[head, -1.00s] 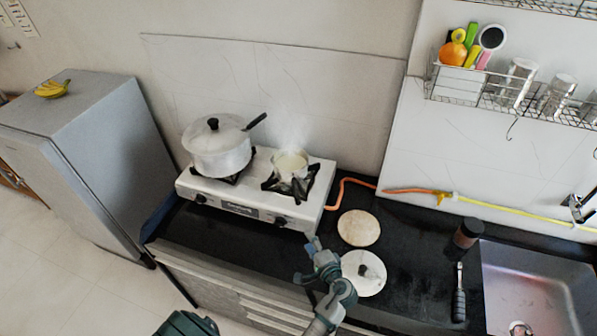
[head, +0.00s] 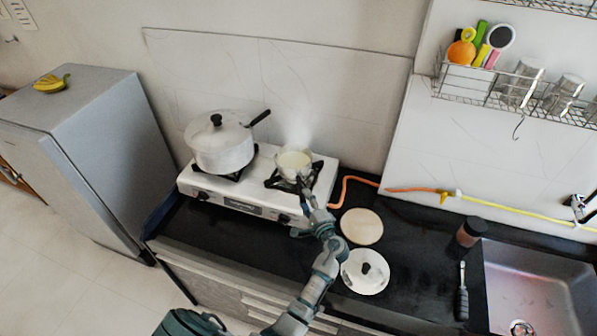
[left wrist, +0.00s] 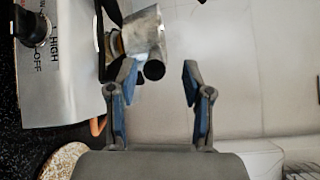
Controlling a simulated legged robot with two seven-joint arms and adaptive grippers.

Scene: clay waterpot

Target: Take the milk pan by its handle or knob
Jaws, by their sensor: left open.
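The milk pan (head: 294,160) is a small pale pan of milk, steaming on the right burner of the stove. In the left wrist view the pan (left wrist: 146,30) shows as a metal body at the top, with the round dark end of its handle (left wrist: 154,70) pointing toward me. My left gripper (head: 306,208) is open at the stove's front right, just in front of the pan. In the left wrist view the left gripper (left wrist: 160,75) has the handle end between its fingertips in the picture, nearer the left finger; contact is not visible. My right gripper is not in view.
A large lidded pot (head: 220,145) stands on the left burner of the white stove (head: 240,195). A round board (head: 361,226) and a white lid (head: 365,272) lie on the black counter. A dark jar (head: 468,234) stands by the sink (head: 535,280).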

